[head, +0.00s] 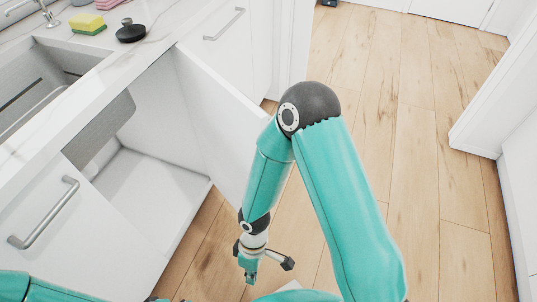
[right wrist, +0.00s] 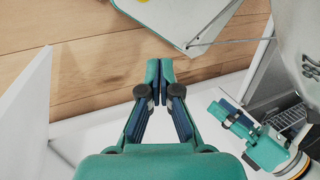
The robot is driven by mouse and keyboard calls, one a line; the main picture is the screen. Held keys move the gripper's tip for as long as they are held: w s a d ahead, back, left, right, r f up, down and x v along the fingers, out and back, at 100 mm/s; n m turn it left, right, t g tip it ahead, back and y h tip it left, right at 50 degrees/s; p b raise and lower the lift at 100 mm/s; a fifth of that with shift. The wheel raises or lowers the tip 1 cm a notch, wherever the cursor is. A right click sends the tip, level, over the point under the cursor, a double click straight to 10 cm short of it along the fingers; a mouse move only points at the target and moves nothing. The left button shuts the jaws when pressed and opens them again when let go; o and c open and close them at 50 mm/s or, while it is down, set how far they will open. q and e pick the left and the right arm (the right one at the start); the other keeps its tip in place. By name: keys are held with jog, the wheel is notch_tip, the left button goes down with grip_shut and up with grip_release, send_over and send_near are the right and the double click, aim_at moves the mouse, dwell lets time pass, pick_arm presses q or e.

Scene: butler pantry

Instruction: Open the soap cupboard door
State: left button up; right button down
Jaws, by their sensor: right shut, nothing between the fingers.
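In the head view, the white cupboard under the sink stands open. Its white door (head: 215,120) is swung far out from the front, and its bare interior floor (head: 150,185) shows. The door's handle is not visible. My right gripper (head: 248,272) is low over the wood floor, in front of the door and apart from it; its arm covers part of the door. In the right wrist view its fingertips (right wrist: 160,70) are together and empty. A white panel, probably the door, stands at the left there. My left gripper (right wrist: 235,115) shows at the right, its jaws unclear.
A neighbouring white front with a bar handle (head: 45,212) is left of the opening. The counter (head: 120,60) holds a yellow-green sponge (head: 88,24), a pink stack and a black lidded object (head: 130,32). Open wood floor (head: 400,120) lies to the right.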

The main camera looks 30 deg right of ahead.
jog(key=w+d+r+n+t+h+p, duration=0.2)
jog(key=w+r+n+h+p, duration=0.25)
jog(key=r, duration=0.45)
jog(key=w+d+r+n+t+h+p, duration=0.1)
jog(key=w+r+n+t+h+p, duration=0.25)
jog(key=r, duration=0.65)
jog(key=w+d+r+n+h+p, duration=0.25)
jog(key=w+r+n, duration=0.3)
jog(key=r, duration=0.35)
jog(key=w+d+f, duration=0.2)
jog(key=d+f, duration=0.4)
jog(key=d, duration=0.3)
jog(key=shift+w+d+f+h, duration=0.35)
jog(key=shift+d+f+h, duration=0.05)
jog(key=shift+h, duration=0.05)
